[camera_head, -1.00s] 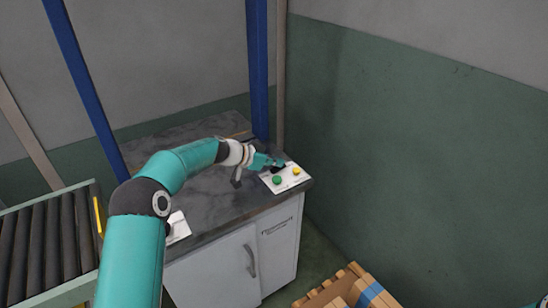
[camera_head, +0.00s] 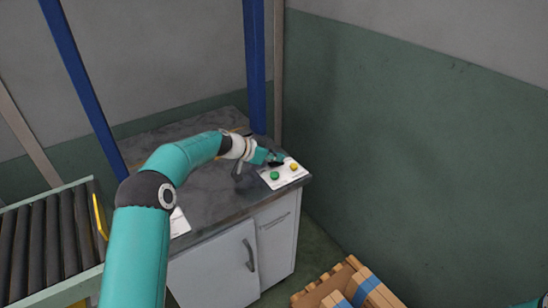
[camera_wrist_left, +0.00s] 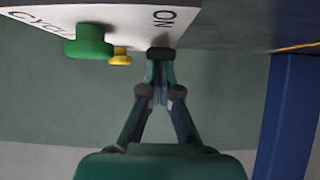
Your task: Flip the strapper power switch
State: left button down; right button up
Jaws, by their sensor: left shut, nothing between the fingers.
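The strapper control panel (camera_head: 284,179) is a white plate on the dark top of the machine, with a green button (camera_head: 275,176) and a yellow button (camera_head: 294,167). In the left wrist view the panel (camera_wrist_left: 125,14) bears the letters "ON" with a dark switch (camera_wrist_left: 160,53) beside them. My left gripper (camera_head: 278,158) is shut and empty at the panel's far edge. In the left wrist view its fingertips (camera_wrist_left: 160,66) are at the dark switch, seemingly touching it; they partly hide it. The switch's position cannot be told. My right gripper is not in view.
The strapper cabinet (camera_head: 214,276) has a handled door below the dark top. A roller conveyor (camera_head: 45,240) stands at the left. A blue post (camera_head: 255,70) rises behind the panel.

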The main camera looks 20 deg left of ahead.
pick_arm(q)
jog(key=shift+w+d+r, duration=0.1)
jog(key=shift+w+d, duration=0.15)
jog(key=shift+w, duration=0.05)
jog(key=shift+w+r+p, duration=0.1)
jog(key=shift+r+p, duration=0.2)
jog(key=shift+r, duration=0.15)
jog(key=r, duration=0.2)
jog(key=r+p, duration=0.1)
jog(key=shift+w+d+r, duration=0.1)
jog(key=shift+w+r, duration=0.1)
jog(key=shift+r, duration=0.2)
jog(key=s+a+r, duration=0.3)
jog(key=s+r, duration=0.1)
jog(key=r, duration=0.3)
jog(key=shift+r+b, duration=0.25)
jog(key=shift+b, duration=0.2)
jog(key=shift+s, duration=0.1)
